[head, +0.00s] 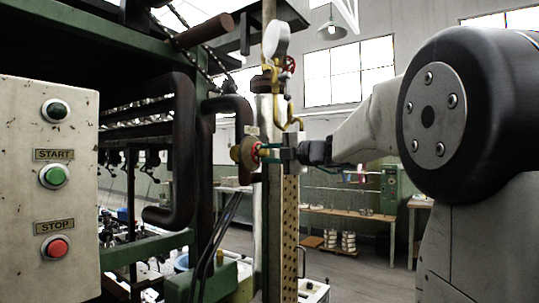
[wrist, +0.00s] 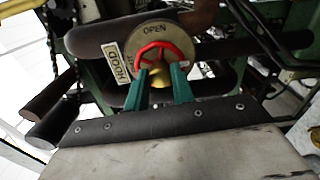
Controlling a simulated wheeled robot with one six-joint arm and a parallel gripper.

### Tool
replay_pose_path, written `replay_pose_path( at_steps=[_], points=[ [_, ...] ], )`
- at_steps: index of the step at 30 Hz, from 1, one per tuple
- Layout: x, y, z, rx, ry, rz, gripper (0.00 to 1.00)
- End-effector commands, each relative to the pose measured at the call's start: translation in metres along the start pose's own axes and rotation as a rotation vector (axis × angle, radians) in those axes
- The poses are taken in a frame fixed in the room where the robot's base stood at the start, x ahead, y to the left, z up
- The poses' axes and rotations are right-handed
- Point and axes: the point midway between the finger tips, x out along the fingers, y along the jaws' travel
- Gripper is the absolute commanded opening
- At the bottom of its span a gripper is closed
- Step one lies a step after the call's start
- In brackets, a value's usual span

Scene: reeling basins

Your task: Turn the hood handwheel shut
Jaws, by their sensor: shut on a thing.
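The hood handwheel (wrist: 163,46) is a small red ring in front of a round tan plate (wrist: 187,34) marked OPEN. A tilted HOOD label (wrist: 115,62) is beside it. In the wrist view my gripper (wrist: 158,76) has its two green fingers on either side of the brass-coloured middle, at the wheel's lower part. It is shut on the handwheel; the exact contact is partly hidden by the fingers. In the head view the handwheel (head: 256,151) shows edge-on at the post, with my gripper (head: 272,153) reaching it from the right.
Thick dark pipes (head: 181,150) run beside the wheel. A control panel (head: 48,190) with START and STOP buttons stands at the left. A gauge (head: 276,40) and another red valve wheel (head: 290,64) are above. Open floor lies behind, before a bench (head: 345,213).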

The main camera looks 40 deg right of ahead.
Motion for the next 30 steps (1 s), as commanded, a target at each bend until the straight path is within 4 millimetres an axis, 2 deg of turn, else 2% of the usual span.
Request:
replay_pose_path(
  at_steps=[5, 6, 8, 17, 25, 30],
  points=[
    [0.0, -0.001, 0.0, 0.008, 0.0, -0.001, 0.02],
    [0.0, -0.001, 0.0, 0.007, 0.0, -0.001, 0.27],
    [0.0, -0.001, 0.0, 0.007, 0.0, -0.001, 0.4],
    [-0.001, 0.0, 0.0, 0.005, 0.0, -0.001, 0.4],
    [-0.027, 0.0, 0.0, 0.004, -0.002, 0.0, 0.4],
    [-0.03, 0.0, 0.0, -0.075, 0.001, -0.001, 0.4]
  ],
)
